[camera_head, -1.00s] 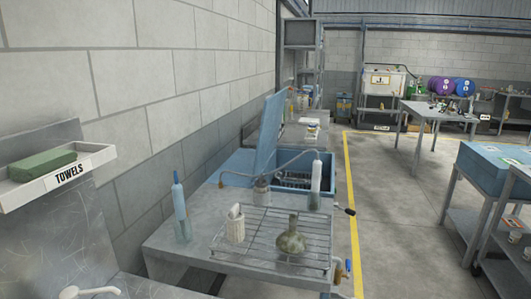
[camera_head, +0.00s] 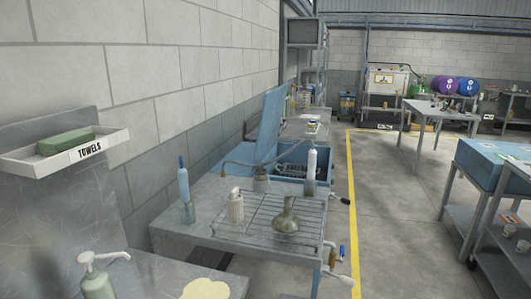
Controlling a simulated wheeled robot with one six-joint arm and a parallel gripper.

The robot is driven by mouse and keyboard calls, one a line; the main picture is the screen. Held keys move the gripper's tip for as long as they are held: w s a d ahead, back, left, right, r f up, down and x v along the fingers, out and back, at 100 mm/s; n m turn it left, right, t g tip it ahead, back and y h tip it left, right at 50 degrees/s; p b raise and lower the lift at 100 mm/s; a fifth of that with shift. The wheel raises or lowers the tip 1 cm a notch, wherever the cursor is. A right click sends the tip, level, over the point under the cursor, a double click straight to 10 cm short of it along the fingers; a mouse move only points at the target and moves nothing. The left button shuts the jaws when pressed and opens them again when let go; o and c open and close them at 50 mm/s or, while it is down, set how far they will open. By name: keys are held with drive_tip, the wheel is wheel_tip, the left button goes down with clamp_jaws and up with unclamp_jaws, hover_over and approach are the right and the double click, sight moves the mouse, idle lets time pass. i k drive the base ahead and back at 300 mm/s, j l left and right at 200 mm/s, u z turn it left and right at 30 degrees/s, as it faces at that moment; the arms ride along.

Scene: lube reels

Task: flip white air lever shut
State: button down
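A small white lever (camera_head: 346,281) sticks out to the right at the front right corner of the grey metal bench (camera_head: 178,240), low in the picture. Just above it is a small brass valve (camera_head: 341,254) with a blue part beside it. I cannot tell whether the white lever is open or shut. A black-ended handle (camera_head: 340,199) sticks out higher on the same side. My gripper is not in view.
A wire rack with a grey-green flask (camera_head: 285,217) stands on the bench. A pump bottle (camera_head: 98,275) and a towel shelf (camera_head: 104,152) are at left. The floor (camera_head: 400,235) right of the bench is clear.

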sight(346, 280)
drive_tip(key=k+l, duration=0.2)
drive_tip(key=i+j, duration=0.1)
drive_tip(key=i, duration=1)
